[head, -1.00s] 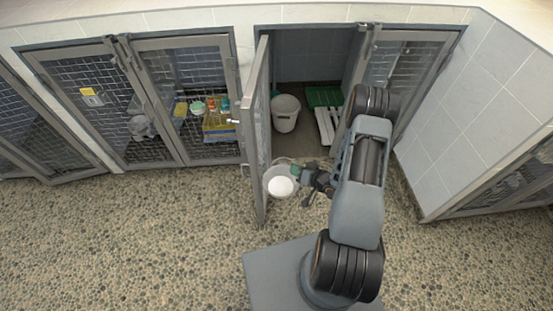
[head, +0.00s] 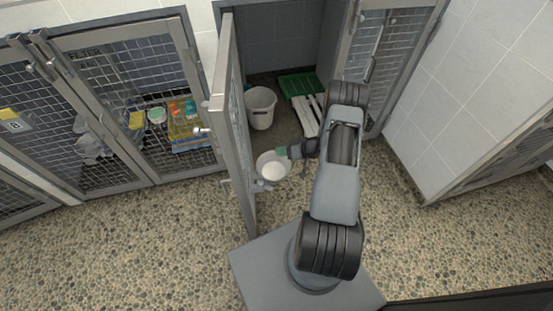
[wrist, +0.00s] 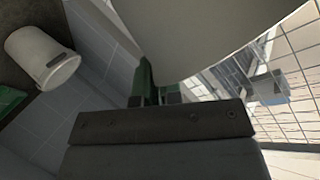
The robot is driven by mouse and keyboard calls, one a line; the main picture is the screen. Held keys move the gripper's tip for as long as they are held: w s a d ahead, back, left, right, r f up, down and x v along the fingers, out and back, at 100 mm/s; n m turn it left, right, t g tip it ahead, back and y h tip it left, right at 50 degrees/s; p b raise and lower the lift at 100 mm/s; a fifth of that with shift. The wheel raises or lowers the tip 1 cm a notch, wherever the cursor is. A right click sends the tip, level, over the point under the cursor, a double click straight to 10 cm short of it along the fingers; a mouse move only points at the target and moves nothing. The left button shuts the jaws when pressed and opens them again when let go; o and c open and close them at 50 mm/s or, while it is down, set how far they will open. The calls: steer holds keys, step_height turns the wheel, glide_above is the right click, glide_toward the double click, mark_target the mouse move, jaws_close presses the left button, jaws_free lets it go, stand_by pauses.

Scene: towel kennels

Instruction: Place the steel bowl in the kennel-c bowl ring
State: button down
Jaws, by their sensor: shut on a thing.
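The steel bowl (head: 272,166) is held at the mouth of the open kennel, just right of its swung-out door, with a pale round inside. My gripper (head: 287,153) is shut on the bowl's right rim. In the wrist view the bowl's pale side (wrist: 215,28) fills the top, and the green fingertips (wrist: 152,88) meet its edge. A small grey fitting (head: 264,186) shows below the bowl near the door. It may be the bowl ring, but the bowl hides much of it. I cannot read a kennel-c label.
The open door (head: 234,130) stands close left of the bowl. Inside the kennel are a white bucket (head: 261,107) and a green-and-white slatted thing (head: 300,95). Closed mesh kennels (head: 130,100) are to the left, and a tiled wall (head: 455,110) is to the right.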

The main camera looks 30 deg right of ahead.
steer(key=w+f+b, duration=0.1)
steer(key=w+f, duration=0.2)
steer(key=f, duration=0.2)
steer(key=shift+w+b, duration=0.4)
step_height(320, 180, down, 3)
steer(key=shift+b, duration=0.85)
steer(key=c, duration=1.3)
jaws_free()
steer(key=shift+d+r, duration=0.1)
